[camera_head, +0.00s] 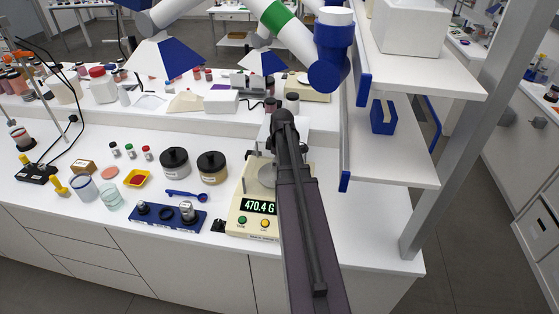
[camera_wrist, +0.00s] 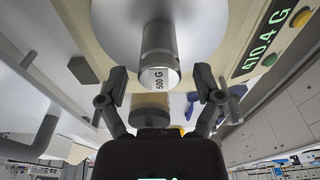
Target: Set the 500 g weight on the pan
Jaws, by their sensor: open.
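The 500 g weight (camera_wrist: 159,55) is a grey metal cylinder with a white "500 g" label, seen in the wrist view. It appears to stand on the round pan (camera_wrist: 110,25) of the balance. My gripper (camera_wrist: 160,82) is open, with one finger on either side of the weight and gaps between. In the head view the cream balance (camera_head: 235,220) shows 470.4 G, and part of its pan (camera_head: 266,175) is visible. My arm hides most of the gripper and the weight there.
A blue weight tray (camera_head: 160,223) with smaller pieces lies left of the balance. Two dark-lidded jars (camera_head: 212,170) and a blue scoop (camera_head: 186,196) are close to the balance's left. White shelves (camera_head: 395,165) rise on the right. Bare counter lies right of the balance.

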